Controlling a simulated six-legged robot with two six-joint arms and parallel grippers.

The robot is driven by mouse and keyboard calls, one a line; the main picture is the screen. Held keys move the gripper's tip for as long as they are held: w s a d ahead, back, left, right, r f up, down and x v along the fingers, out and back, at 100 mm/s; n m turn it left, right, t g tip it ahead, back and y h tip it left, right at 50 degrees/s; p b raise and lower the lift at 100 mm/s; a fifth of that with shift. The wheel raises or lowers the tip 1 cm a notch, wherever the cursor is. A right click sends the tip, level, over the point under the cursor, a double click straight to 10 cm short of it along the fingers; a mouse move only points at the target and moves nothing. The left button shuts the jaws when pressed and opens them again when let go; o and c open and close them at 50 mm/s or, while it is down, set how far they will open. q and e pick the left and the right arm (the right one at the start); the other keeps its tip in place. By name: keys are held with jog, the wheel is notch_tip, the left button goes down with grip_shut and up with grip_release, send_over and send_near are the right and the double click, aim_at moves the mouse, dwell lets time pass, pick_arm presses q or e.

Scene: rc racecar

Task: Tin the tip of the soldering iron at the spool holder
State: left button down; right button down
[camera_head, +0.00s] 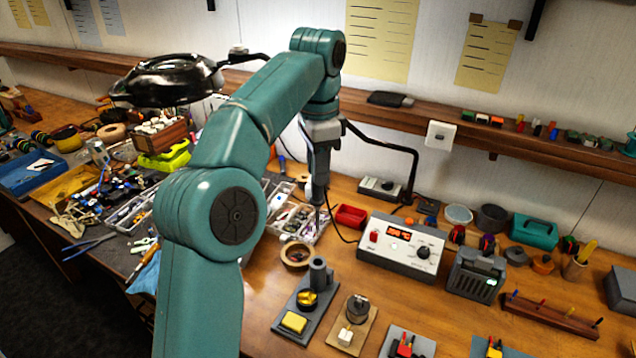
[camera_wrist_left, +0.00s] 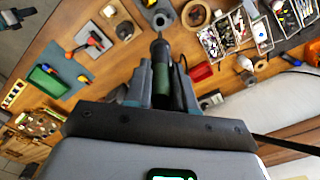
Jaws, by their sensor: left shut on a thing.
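My left gripper (camera_head: 318,185) is above the bench in the head view, pointing down. It is shut on the soldering iron, whose dark green handle (camera_wrist_left: 161,75) sits between the fingers in the left wrist view, its tip pointing away from the gripper. The iron's thin lower end (camera_head: 330,208) hangs above the bench behind the stand. The likely spool holder, a tan base (camera_head: 338,341) with a grey round part and a white block, stands at the front centre. It also shows in the left wrist view (camera_wrist_left: 113,16). The iron is apart from it. My right gripper is not in view.
The iron stand (camera_head: 288,323) with a yellow sponge and a grey tube is left of the spool holder. The soldering station (camera_head: 385,253) with a lit display stands behind. A round wooden ring (camera_head: 297,252) and parts trays (camera_head: 301,224) are nearby. A magnifier lamp (camera_head: 165,82) overhangs the left.

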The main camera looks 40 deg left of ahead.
pick_arm(q)
jog(key=shift+r, duration=0.75)
jog(key=shift+a, duration=0.1)
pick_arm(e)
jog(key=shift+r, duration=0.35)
